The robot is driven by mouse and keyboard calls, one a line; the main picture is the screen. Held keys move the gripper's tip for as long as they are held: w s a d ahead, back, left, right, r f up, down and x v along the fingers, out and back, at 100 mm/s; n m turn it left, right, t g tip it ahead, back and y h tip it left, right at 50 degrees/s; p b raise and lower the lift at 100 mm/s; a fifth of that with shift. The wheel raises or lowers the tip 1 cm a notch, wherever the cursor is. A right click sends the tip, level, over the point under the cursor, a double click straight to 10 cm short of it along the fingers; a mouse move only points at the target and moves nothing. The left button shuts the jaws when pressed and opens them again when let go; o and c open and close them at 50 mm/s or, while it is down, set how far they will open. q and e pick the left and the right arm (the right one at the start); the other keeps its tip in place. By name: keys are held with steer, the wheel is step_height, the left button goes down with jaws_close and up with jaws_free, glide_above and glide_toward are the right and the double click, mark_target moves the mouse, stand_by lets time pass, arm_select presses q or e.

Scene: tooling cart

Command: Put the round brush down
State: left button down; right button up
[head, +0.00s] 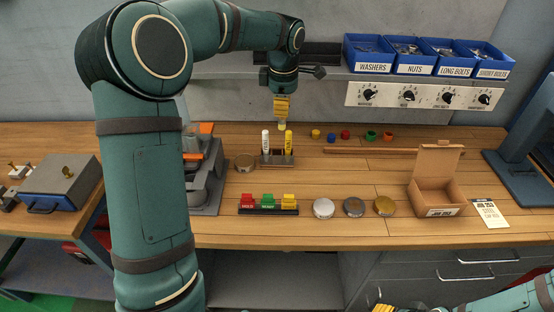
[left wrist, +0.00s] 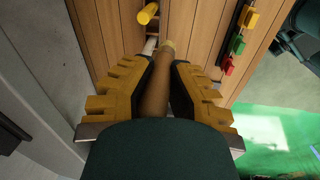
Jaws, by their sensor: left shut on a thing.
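My left gripper (head: 282,112) points down above the back of the workbench, behind the small marker rack (head: 278,160). It is shut on the round brush (head: 281,126), and only the pale lower end shows below the fingers in the head view. In the left wrist view the brush (left wrist: 154,95) is a brown, rod-like piece with a paler tip between the yellow fingers (left wrist: 155,75). The tip looks clear of the bench top. My right gripper (head: 383,308) barely shows at the bottom edge, and its fingers are mostly cut off.
The rack holds a white marker (head: 265,140) and a yellow marker (head: 289,142). Small colored rings and caps (head: 332,138) lie to the right. An open cardboard box (head: 437,196) stands farther right.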

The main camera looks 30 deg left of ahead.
arm_select(q)
steer(key=w+a, duration=0.3)
steer(key=a, duration=0.1)
steer(key=f, duration=0.5)
steer(key=f+b, duration=0.1)
steer(key=f, duration=0.5)
steer(key=f+b, duration=0.1)
steer(key=f, duration=0.4)
steer(key=shift+s+d+f, duration=0.1)
steer(key=shift+d+f, duration=0.15)
steer(key=shift+f, duration=0.1)
steer(key=shift+n, duration=0.3)
steer(key=shift+f, duration=0.15)
steer(key=c, duration=1.1)
jaws_free()
steer(key=shift+o, duration=0.2)
